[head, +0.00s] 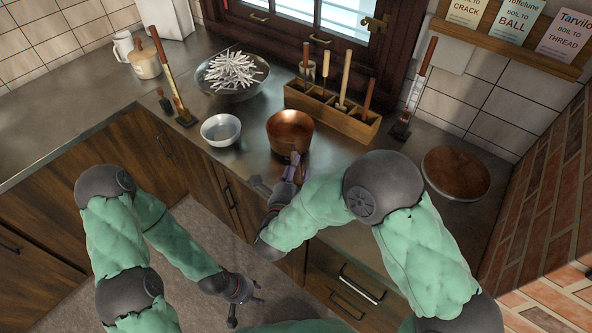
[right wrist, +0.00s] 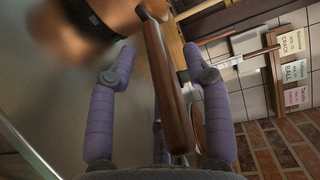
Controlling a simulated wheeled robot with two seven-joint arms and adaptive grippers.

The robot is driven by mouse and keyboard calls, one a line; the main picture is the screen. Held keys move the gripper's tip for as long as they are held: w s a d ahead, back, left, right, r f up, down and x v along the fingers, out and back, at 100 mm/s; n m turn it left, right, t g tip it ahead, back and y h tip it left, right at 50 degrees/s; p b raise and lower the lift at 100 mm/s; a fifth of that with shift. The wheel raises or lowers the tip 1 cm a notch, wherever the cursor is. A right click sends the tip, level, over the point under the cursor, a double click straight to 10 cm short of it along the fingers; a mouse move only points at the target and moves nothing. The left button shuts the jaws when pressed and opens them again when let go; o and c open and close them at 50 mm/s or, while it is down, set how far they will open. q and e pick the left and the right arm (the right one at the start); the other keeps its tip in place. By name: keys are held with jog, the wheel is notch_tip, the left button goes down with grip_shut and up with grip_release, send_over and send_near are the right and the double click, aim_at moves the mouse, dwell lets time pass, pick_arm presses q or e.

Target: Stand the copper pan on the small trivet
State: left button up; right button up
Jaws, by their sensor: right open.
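The copper pan (head: 290,129) stands upright on the counter near its front edge. In the right wrist view its body (right wrist: 65,40) is blurred at upper left, and a brown wooden handle (right wrist: 166,90) runs between my fingers. My right gripper (head: 276,170) is open at the pan's near side, its fingers (right wrist: 158,52) on either side of the handle with gaps. A round dark wooden disc (head: 456,172), seemingly the trivet, lies bare on the counter to the right. My left gripper (head: 246,303) is open and empty, low in front of the cabinets.
A pale bowl (head: 221,130) stands left of the pan, with a larger bowl of white sticks (head: 232,74) behind. A wooden tool box (head: 333,112) is behind the pan. An upright tool on a stand (head: 412,95) rises between box and disc. A brick wall (head: 545,200) bounds the right.

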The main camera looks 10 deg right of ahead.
jog(key=shift+s+a+r, duration=0.1)
jog(key=shift+s+r, duration=0.05)
jog(key=p+v, duration=0.2)
jog(key=v, duration=0.9)
jog(key=shift+s, duration=0.35)
